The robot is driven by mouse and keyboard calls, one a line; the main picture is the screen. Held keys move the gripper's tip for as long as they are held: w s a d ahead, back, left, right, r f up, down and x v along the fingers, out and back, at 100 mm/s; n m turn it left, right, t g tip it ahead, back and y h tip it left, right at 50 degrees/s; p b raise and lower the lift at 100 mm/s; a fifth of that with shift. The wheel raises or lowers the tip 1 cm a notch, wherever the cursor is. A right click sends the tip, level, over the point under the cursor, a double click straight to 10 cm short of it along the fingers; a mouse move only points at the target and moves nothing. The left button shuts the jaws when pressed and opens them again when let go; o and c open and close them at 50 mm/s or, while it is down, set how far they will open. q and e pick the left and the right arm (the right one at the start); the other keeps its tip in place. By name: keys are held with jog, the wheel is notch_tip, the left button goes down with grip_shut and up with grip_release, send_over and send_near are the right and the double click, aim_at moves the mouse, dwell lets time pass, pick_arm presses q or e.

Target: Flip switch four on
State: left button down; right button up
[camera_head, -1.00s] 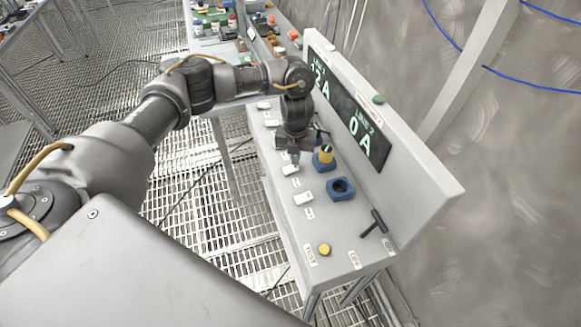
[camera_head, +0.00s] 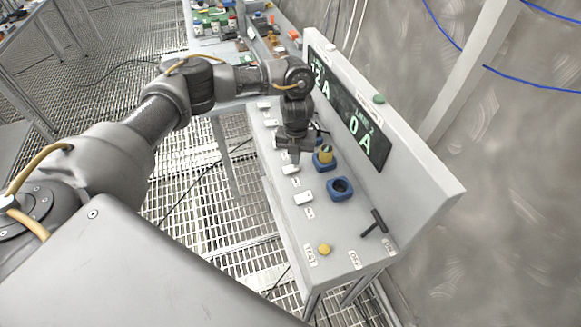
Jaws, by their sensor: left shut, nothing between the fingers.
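A row of small white rocker switches runs along the left edge of the grey console top (camera_head: 322,248). One switch (camera_head: 291,169) lies right under the fingertips of my left gripper (camera_head: 294,158). A nearer switch (camera_head: 303,198) is clear of it, and farther switches (camera_head: 264,105) and (camera_head: 271,123) show behind it. The small labels are too blurred to read, so I cannot tell which number each switch bears. My left gripper is shut and empty, pointing down; I cannot tell whether it touches the switch. It hides part of the row. My right gripper is not in view.
Beside the row are a blue socket with a yellow plug (camera_head: 326,156) and an empty blue socket (camera_head: 340,188). A black T-handle (camera_head: 374,222) and yellow button (camera_head: 324,249) are nearer. The upright panel's display (camera_head: 364,138) reads 12 A and 0 A. Open grating lies left.

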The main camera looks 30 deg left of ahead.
pick_arm(q)
jog(key=shift+f+b, duration=0.65)
jog(key=shift+f, duration=0.25)
jog(key=shift+r, duration=0.1)
dwell(0.3)
notch_tip(320, 180, up, 7)
jog(key=p, duration=0.6)
dwell(0.5)
